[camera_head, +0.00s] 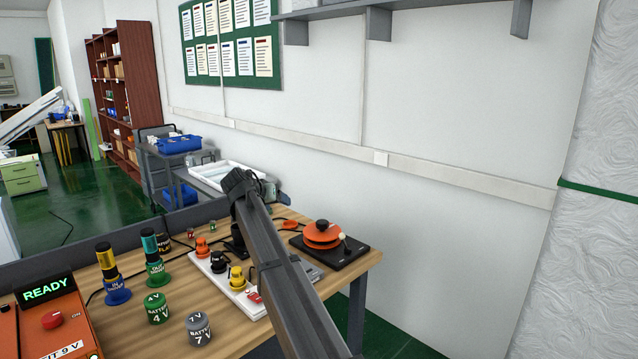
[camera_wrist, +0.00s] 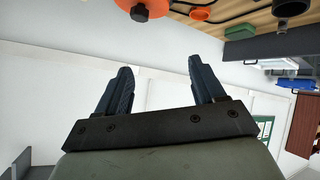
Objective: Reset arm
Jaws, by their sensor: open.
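My gripper (camera_wrist: 160,70) shows in the wrist view with its two dark fingers spread apart. In the wrist view the bench edge, an orange round thing (camera_wrist: 142,6) and a small orange disc (camera_wrist: 200,14) are at the top, clear of the fingers.
An orange box (camera_head: 45,322) reading READY, a green battery (camera_head: 157,308) and a grey battery (camera_head: 200,330) stand at the left and front. A white strip (camera_head: 245,299) holds coloured knobs. An orange-topped black device (camera_head: 345,252) sits at right. A wall shelf (camera_head: 420,12) hangs above.

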